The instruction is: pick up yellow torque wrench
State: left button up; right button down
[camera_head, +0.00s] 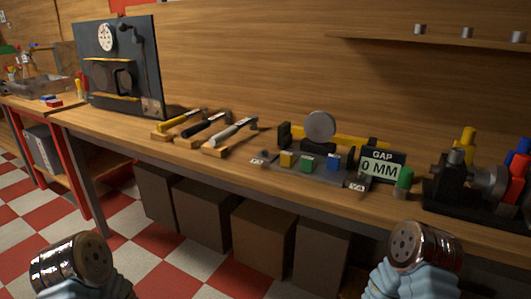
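Three long tools lie side by side on small wooden rests on the workbench, left of centre. The yellow torque wrench (181,121) is the leftmost, its yellow grip pointing toward the bench's front edge. A black tool (207,124) lies in the middle and a grey one (231,131) on the right. Nothing touches the yellow wrench except its rest (160,136). Shiny rounded parts of my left arm and my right arm show low in the picture, well in front of the bench. No gripper fingers show.
A dark upright panel (129,40) stands left of the tools. Right of them are a gauge fixture with coloured blocks (306,164), a "GAP 0 MM" sign (382,166) and a dark vise-like machine (450,190). Brown boxes (263,236) stand under the workbench (120,131).

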aim_at(166, 125)
jog(key=z, duration=0.6)
jog(key=j+z, duration=0.65)
jog(key=k+j+z, duration=0.1)
jog(key=j+z, duration=0.25)
jog(key=j, duration=0.15)
